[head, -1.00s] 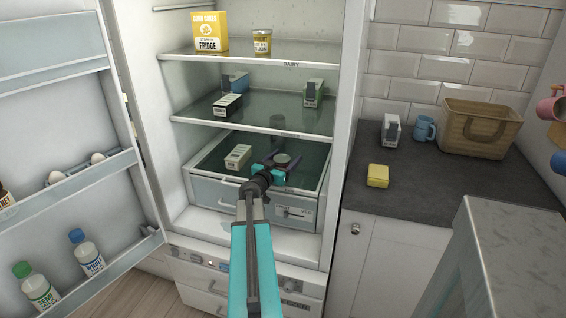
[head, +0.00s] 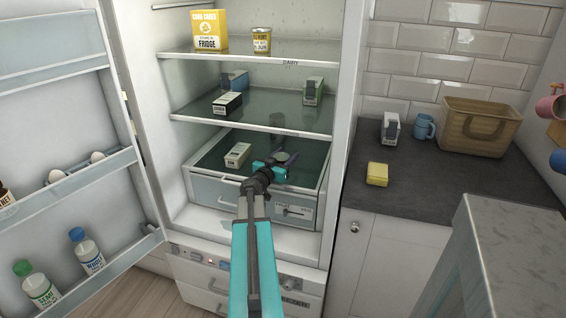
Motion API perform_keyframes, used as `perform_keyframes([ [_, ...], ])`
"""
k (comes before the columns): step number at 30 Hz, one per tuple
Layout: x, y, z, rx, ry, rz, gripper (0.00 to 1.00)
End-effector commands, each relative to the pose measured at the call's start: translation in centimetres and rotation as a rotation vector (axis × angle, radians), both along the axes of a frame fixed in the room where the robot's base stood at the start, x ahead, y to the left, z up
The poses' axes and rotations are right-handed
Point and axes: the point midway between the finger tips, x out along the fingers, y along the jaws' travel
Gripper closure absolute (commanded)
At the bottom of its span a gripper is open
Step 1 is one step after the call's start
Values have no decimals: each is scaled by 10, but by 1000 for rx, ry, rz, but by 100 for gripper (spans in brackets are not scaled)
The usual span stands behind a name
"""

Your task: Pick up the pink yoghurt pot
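My gripper (head: 280,163) is over the open drawer at the bottom of the fridge compartment, reaching in from the front. Its teal part and dark fingers are small in view, and I cannot tell whether they are open or shut. I cannot clearly make out a pink yoghurt pot. A small dark shape shows at the fingers, but its colour and outline are unclear, and the gripper hides part of that spot.
A small carton (head: 237,154) lies in the drawer (head: 210,190), left of my gripper. A glass shelf (head: 265,112) with several cartons is above. The open fridge door (head: 60,190) stands at the left. A yellow block (head: 377,174) is on the worktop (head: 430,185).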

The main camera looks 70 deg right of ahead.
Motion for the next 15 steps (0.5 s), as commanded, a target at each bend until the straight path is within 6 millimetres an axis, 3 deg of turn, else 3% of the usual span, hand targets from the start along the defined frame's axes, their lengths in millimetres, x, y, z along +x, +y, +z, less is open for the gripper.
perform_keyframes([
  [15, 1, 0, 7, -1, 1, 1, 79],
])
